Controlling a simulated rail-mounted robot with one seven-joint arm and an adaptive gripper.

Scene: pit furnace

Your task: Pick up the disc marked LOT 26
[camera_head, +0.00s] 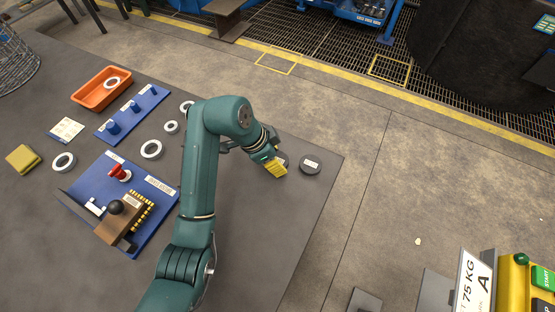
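A dark round disc (307,169) with a white label lies on the grey table near its right edge. The label's print is too small to read. My gripper (276,169), with yellow fingertips, is just left of this disc and appears apart from it. A second round grey shape (285,160) shows partly behind the fingertips, mostly hidden by my gripper. I cannot tell whether the fingers are open or shut, or whether they touch that shape.
On the table's left are an orange tray (77,99) with a ring in it, a blue peg board (131,119), several loose pale rings, a yellow block (22,159) and a blue fixture board (168,190). The table right of my arm is mostly clear.

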